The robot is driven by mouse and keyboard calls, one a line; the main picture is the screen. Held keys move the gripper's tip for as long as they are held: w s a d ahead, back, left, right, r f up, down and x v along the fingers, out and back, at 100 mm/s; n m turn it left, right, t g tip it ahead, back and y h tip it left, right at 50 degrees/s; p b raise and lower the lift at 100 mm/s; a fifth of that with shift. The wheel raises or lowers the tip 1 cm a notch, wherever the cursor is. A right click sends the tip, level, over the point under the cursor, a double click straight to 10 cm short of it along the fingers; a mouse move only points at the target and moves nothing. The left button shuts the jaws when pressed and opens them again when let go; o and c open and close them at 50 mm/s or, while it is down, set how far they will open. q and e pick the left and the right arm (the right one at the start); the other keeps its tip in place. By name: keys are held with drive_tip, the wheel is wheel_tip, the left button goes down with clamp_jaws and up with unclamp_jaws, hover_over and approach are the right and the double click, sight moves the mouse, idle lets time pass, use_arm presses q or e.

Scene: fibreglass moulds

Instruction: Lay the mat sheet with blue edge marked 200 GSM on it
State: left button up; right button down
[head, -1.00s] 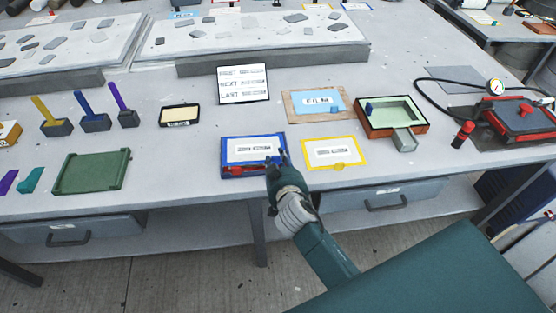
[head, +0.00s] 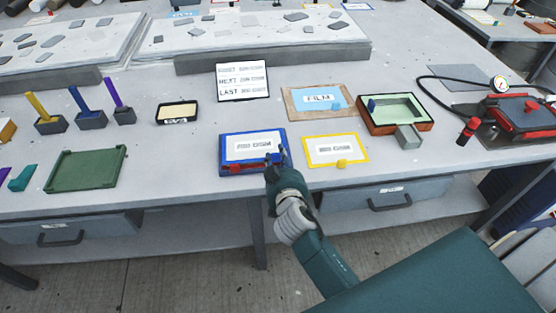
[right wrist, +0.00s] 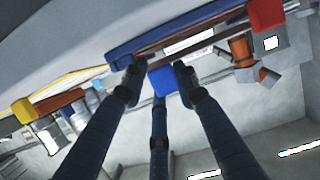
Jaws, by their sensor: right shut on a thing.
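The blue-edged mat sheet (head: 223,157) lies near the front edge of the table, with a white label whose number is too blurred to read. My right gripper (head: 276,157) is at its front right corner. In the right wrist view, my right gripper (right wrist: 158,80) is shut on a blue tab (right wrist: 163,82) at the sheet's edge. A red tab (head: 234,168) shows at the sheet's front left. An open mould (head: 380,127), orange-red outside with a pale green hollow, stands to the right. My left gripper is not in view.
A yellow-edged sheet (head: 312,158) lies just right of the blue one. Behind it is a brown-edged sheet (head: 294,113) marked FILM. A sign (head: 242,81) stands behind. A green tray (head: 87,170) is at left. Bare table lies between tray and blue-edged sheet.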

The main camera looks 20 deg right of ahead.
idle(0.3)
drive_tip(key=shift+s+a+f, duration=0.1)
drive_tip(key=shift+f, duration=0.05)
idle(0.5)
drive_tip(key=shift+f+b, duration=0.1)
drive_tip(key=shift+b, duration=0.7)
